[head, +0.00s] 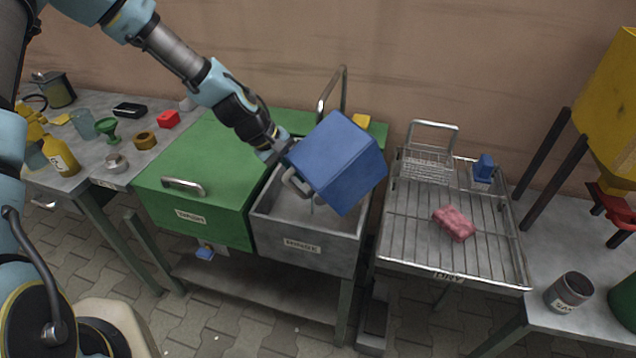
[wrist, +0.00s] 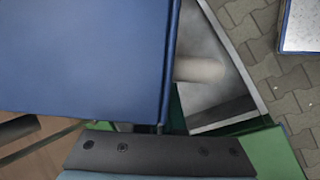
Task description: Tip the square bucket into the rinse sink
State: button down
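The blue square bucket (head: 338,163) hangs in the air over the rinse sink, strongly tilted, with its mouth not visible. My gripper (head: 274,152) is at the bucket's upper left side and appears shut on it; the fingertips are hard to make out. A grey handle (head: 296,185) shows at the bucket's left. In the wrist view the bucket (wrist: 85,55) fills the upper left and hides the fingers. The grey rinse sink (head: 305,246) is open below, with its label on the front. A pale upright shape inside the sink is too blurred to identify.
A green lidded basin (head: 200,172) adjoins the sink on the left. A curved tap (head: 331,95) stands behind it. At right, a wire rack (head: 410,225) holds a pink sponge (head: 454,223) and a small blue item (head: 484,168). A cluttered bench (head: 95,180) is far left.

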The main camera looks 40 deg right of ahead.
jog(key=shift+w+r+g+p, duration=0.15)
jog(key=shift+r+g+p, duration=0.2)
jog(key=shift+g+p, duration=0.05)
dwell(0.8)
jog(key=shift+r, duration=0.15)
jog(key=shift+s+f+t+b, duration=0.2)
jog(key=shift+f+t+b, duration=0.05)
jog(key=shift+f+b, duration=0.3)
jog(key=shift+s+f+t+b, duration=0.15)
jog(key=shift+f+t+b, duration=0.1)
jog(key=shift+f+b, duration=0.25)
jog(key=shift+s+t+b, duration=0.3)
jog(key=shift+t+b, duration=0.1)
jog(key=shift+t, duration=0.1)
jog(key=shift+s+a+r+m+t, duration=0.1)
jog(key=shift+s+r+m+t, duration=0.25)
jog(key=shift+r+t, duration=0.3)
jog(key=shift+s+r, duration=0.15)
